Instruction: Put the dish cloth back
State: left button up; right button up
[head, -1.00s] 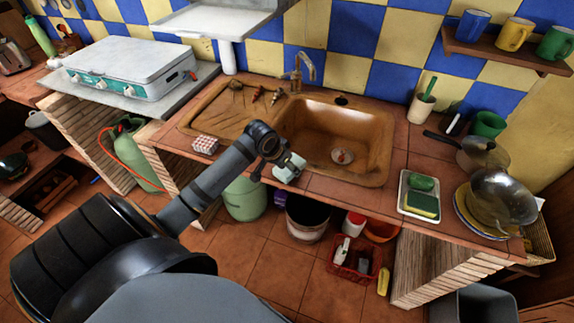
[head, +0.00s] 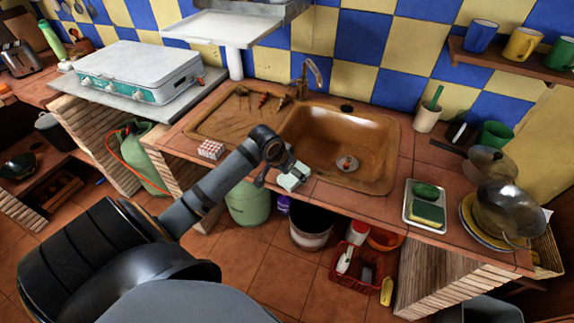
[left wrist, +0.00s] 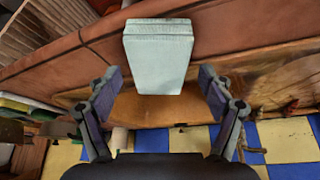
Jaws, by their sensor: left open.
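The dish cloth appears as a pale blue-green folded pad (head: 293,177) at the counter's front edge, just in front of the sink. It also shows in the left wrist view (left wrist: 158,50) as a thick folded block. My left gripper (head: 282,171) is over the cloth and partly covers it in the head view. In the left wrist view my left gripper (left wrist: 155,72) is open, with one finger on each side of the cloth and a gap on both sides. I cannot tell how far the cloth is from the fingertips in depth. My right gripper is not in view.
The brown sink (head: 340,172) lies behind the cloth. A red-and-white checked block (head: 211,149) sits on the counter to the left. A tray (head: 409,213) with sponges and a pan (head: 488,163) stand to the right. A bucket (head: 309,225) and red basket (head: 357,269) are below.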

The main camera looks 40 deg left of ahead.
pick_arm(q)
jog(key=p+v, duration=0.3)
jog(key=v, duration=0.8)
jog(key=shift+r, duration=0.15)
